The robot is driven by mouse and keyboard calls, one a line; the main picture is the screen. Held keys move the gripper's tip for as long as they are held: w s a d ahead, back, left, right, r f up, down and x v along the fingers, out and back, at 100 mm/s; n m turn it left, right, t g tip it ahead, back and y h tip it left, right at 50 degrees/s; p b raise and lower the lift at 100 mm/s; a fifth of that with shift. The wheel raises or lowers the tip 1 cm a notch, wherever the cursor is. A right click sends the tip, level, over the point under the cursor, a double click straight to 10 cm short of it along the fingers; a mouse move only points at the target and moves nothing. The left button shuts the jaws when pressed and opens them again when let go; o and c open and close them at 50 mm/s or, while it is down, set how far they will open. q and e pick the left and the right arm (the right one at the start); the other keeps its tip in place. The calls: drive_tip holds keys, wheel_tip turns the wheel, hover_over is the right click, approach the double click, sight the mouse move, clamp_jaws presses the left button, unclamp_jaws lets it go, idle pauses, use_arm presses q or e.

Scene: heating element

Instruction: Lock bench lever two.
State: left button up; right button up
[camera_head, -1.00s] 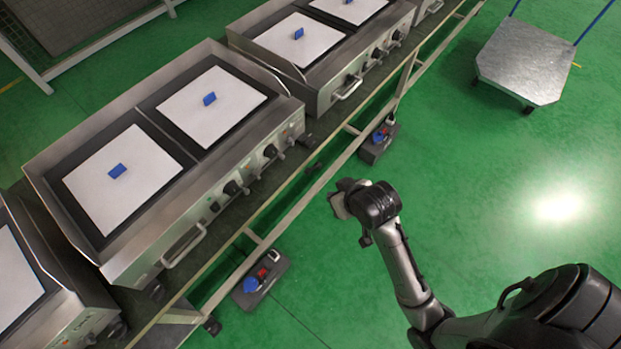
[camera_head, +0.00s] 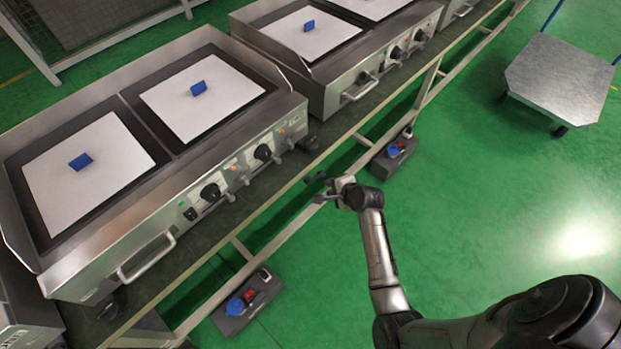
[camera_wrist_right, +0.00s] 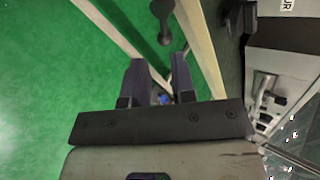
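My right gripper (camera_head: 328,190) is beside the bench's front edge, low and in front of the griddle fronts. In the right wrist view (camera_wrist_right: 156,75) its two dark fingers are apart with nothing held between them. A dark lever-like piece (camera_wrist_right: 162,22) with a rounded end lies ahead of the fingertips, apart from them, by the pale bench rail. I cannot tell whether it is lever two or whether it is locked. The bench (camera_head: 262,212) runs diagonally under the griddles. My left gripper is not in view.
A two-plate griddle (camera_head: 150,215) with front knobs and a handle stands on the bench; another griddle (camera_head: 345,85) stands behind it. Dark socket boxes (camera_head: 248,305) (camera_head: 394,158) sit below the bench. A flat cart (camera_head: 560,80) is at upper right. Green floor is clear at right.

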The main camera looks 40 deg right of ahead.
sight(314, 179)
drive_tip(key=shift+m, duration=0.5)
drive_tip(key=b+x, duration=0.2)
drive_tip(key=x, duration=0.2)
drive_tip(key=b+x, duration=0.2)
drive_tip(key=x, duration=0.2)
drive_tip(key=d+b+x, duration=0.1)
drive_tip(key=b+x, duration=0.2)
drive_tip(key=x, duration=0.1)
drive_tip(key=shift+w+f, duration=0.25)
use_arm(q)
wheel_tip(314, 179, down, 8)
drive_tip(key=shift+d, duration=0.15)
use_arm(e)
drive_tip(key=shift+w+f, duration=0.25)
drive_tip(key=shift+w, duration=0.15)
drive_tip(key=shift+c, duration=0.4)
clamp_jaws()
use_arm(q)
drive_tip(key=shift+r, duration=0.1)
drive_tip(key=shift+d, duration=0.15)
